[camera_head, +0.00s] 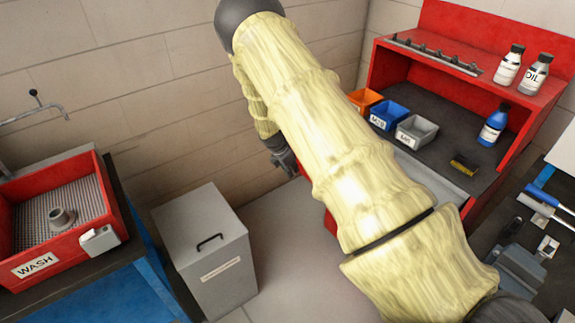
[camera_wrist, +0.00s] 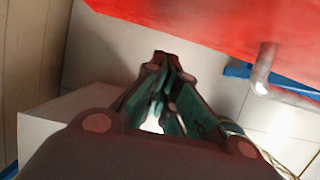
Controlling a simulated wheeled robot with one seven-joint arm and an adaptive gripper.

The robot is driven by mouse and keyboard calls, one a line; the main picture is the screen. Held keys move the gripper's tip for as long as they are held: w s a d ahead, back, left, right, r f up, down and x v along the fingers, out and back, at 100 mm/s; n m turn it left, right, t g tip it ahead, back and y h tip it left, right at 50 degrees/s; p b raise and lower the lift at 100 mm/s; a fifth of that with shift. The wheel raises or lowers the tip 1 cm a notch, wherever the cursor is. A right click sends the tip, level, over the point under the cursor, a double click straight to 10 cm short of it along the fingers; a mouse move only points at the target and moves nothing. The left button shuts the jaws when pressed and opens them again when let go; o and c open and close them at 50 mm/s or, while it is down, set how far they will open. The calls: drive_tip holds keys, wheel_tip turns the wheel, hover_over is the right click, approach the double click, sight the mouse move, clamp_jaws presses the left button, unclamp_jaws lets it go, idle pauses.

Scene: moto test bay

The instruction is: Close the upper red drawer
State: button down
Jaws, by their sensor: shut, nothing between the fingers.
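The red bench unit (camera_head: 395,72) stands at the right in the head view, and my arm covers most of its front. A small red part of that front (camera_head: 331,222) shows left of my arm. In the wrist view, a red panel (camera_wrist: 215,22) with a silver bar handle (camera_wrist: 264,72) fills the top right. I cannot tell for sure whether it is the upper drawer, or how far that drawer stands out. My gripper (camera_head: 288,170) hangs left of the bench unit. Its fingers (camera_wrist: 163,62) are shut and empty, below the red panel and left of the handle in the picture.
A grey lidded bin (camera_head: 225,275) stands on the floor left of my gripper. A red wash basin (camera_head: 75,240) is at far left. Orange, blue (camera_head: 388,115) and grey bins and a blue bottle (camera_head: 493,125) stand on the bench. Floor between bin and bench is clear.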

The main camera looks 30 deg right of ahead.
drive_tip(key=d+p, duration=0.1)
drive_tip(key=d, duration=0.2)
drive_tip(key=shift+w, duration=0.1)
drive_tip(key=shift+d, duration=0.1)
idle(0.3)
